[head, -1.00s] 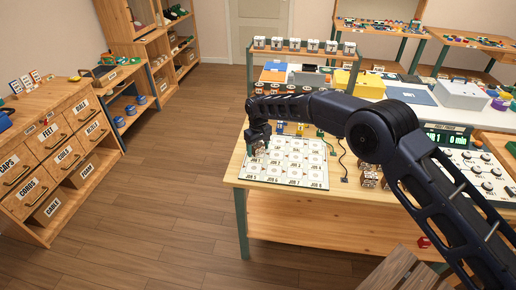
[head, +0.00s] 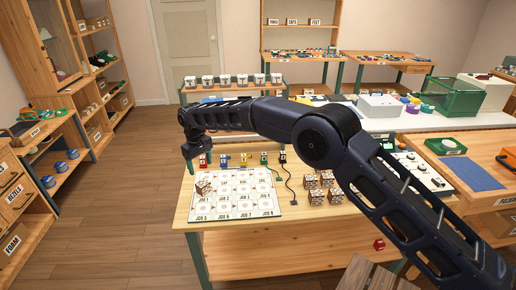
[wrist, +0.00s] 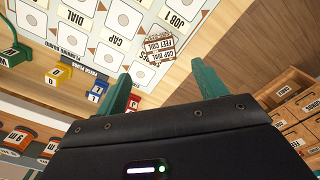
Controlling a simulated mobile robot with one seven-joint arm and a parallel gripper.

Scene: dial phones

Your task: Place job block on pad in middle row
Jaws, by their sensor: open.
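A job block (head: 203,187), brown and white with printed words, rests on the left side of the white planning board (head: 240,212). In the wrist view the block (wrist: 160,48) reads "CAP DIAL FEET COIL" and lies beyond and between the fingertips, near the board's edge. I cannot tell exactly how squarely it covers a pad. The board carries rows of pads with JOB labels along its front. My gripper (wrist: 160,78) has two green fingers spread apart, with nothing between them. In the head view my gripper (head: 192,150) is above the board's back left corner, clear of the block.
Several similar blocks (head: 320,189) stand right of the board. Small coloured pieces (head: 243,160) line its back edge, and a dark cable (head: 291,190) runs beside it. A rack with white boxes (head: 226,80) stands behind. The floor to the left is free.

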